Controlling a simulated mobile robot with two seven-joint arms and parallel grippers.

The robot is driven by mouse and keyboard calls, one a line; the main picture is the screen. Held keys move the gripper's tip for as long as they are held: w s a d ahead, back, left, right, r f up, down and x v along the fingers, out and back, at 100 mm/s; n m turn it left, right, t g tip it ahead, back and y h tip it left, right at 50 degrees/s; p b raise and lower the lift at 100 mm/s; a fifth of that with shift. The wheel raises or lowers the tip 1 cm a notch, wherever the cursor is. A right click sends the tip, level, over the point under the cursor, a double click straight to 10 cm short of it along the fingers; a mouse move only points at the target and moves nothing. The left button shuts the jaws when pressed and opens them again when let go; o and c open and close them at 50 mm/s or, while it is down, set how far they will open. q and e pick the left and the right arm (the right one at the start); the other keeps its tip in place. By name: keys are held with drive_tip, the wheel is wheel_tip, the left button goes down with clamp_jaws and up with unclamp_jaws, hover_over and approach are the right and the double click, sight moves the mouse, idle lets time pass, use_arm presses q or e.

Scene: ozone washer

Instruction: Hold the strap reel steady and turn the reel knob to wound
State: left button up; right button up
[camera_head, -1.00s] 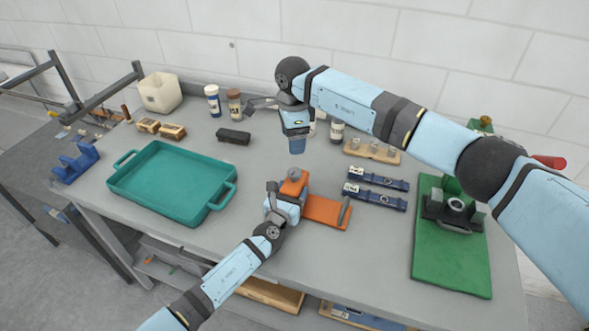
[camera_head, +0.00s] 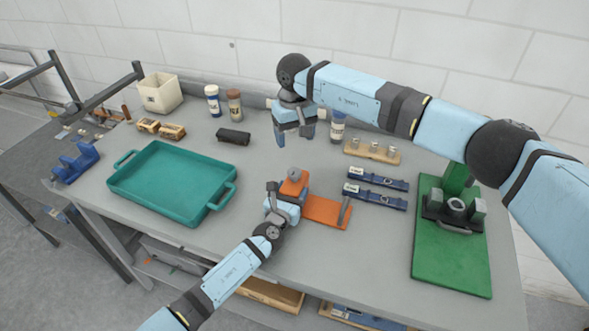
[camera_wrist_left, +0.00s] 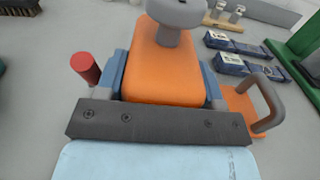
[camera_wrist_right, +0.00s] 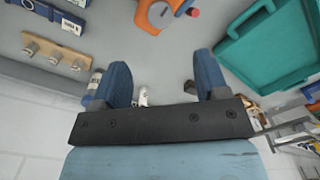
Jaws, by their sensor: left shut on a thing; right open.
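The strap reel has an orange body (camera_head: 296,187) with a round grey knob (camera_head: 294,173) on top and a flat orange base plate (camera_head: 328,211) with a grey bar. My left gripper (camera_head: 285,203) is shut on the orange body. In the left wrist view, its blue fingers flank the body (camera_wrist_left: 165,75), and the grey knob (camera_wrist_left: 177,12) rises beyond. My right gripper (camera_head: 295,132) is open and empty, above the table behind the reel. In the right wrist view, the reel (camera_wrist_right: 152,16) shows at the top edge, clear of the open fingers (camera_wrist_right: 162,82). No knob marking is legible.
A teal tray (camera_head: 225,201) lies left of the reel. A green fixture (camera_head: 452,265) is far right.

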sight(294, 171)
wheel_tip(294, 171, down, 12)
drive_tip(key=shift+r, duration=0.15)
drive_tip(key=shift+c, duration=0.3)
drive_tip(key=c, duration=0.9)
